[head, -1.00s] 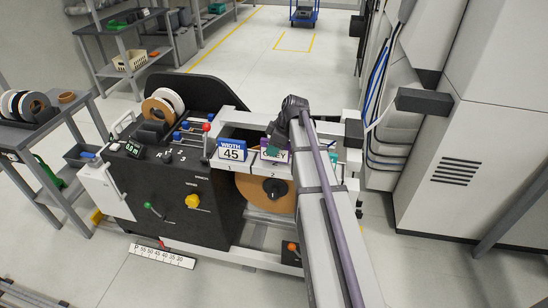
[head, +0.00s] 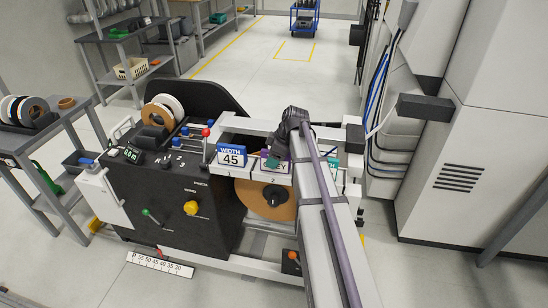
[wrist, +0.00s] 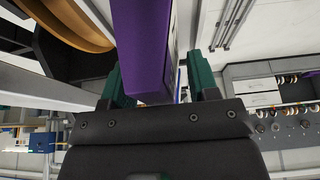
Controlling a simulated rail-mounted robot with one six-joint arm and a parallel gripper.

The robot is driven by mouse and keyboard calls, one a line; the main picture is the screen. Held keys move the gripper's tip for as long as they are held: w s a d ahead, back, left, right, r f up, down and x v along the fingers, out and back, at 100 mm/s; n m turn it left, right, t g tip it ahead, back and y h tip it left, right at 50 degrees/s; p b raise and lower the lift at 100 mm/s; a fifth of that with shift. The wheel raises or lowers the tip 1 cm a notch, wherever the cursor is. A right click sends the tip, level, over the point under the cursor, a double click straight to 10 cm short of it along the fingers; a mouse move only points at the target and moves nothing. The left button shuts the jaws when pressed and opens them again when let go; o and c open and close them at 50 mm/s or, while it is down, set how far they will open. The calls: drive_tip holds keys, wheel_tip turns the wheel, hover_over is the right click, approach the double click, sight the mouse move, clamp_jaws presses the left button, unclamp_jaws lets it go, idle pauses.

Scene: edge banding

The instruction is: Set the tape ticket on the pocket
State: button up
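The purple ticket (head: 265,155), with a white face marked GREY, is at the pocket numbered 2 (head: 272,181) on the machine's front rail. My gripper (head: 273,163) is over it and covers part of its face. In the wrist view, the purple ticket (wrist: 145,50) lies between the two teal fingers of my gripper (wrist: 158,88), which look closed on it. A narrow gap seems to show by the right finger. I cannot tell whether the ticket's lower edge is seated in the pocket.
A blue WIDTH 45 ticket (head: 231,155) stands in the neighbouring pocket 1. A teal ticket (head: 332,163) shows to the right, partly behind my arm. A brown tape roll (head: 258,199) is below the rail. A red-knobbed lever (head: 206,132) rises left of the tickets.

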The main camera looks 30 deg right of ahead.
drive_tip(key=shift+o, duration=0.3)
drive_tip(key=shift+r, duration=0.2)
drive_tip(key=p+v, duration=1.2)
drive_tip(key=v, duration=0.1)
drive_tip(key=s+a+m+g+h, duration=0.1)
drive_tip(key=s+a+m, duration=0.4)
drive_tip(key=s+a, duration=0.3)
drive_tip(key=s+a+f+m+g+h, duration=0.1)
drive_tip(key=s+a+m, duration=0.4)
drive_tip(key=a, duration=0.9)
drive_tip(key=s+h, duration=0.1)
drive_tip(key=s, duration=0.2)
drive_tip(key=shift+s+a+f+g, duration=0.25)
drive_tip(key=shift+s+a+g, duration=0.05)
drive_tip(key=shift+s+g, duration=0.1)
drive_tip(key=shift+w, duration=0.1)
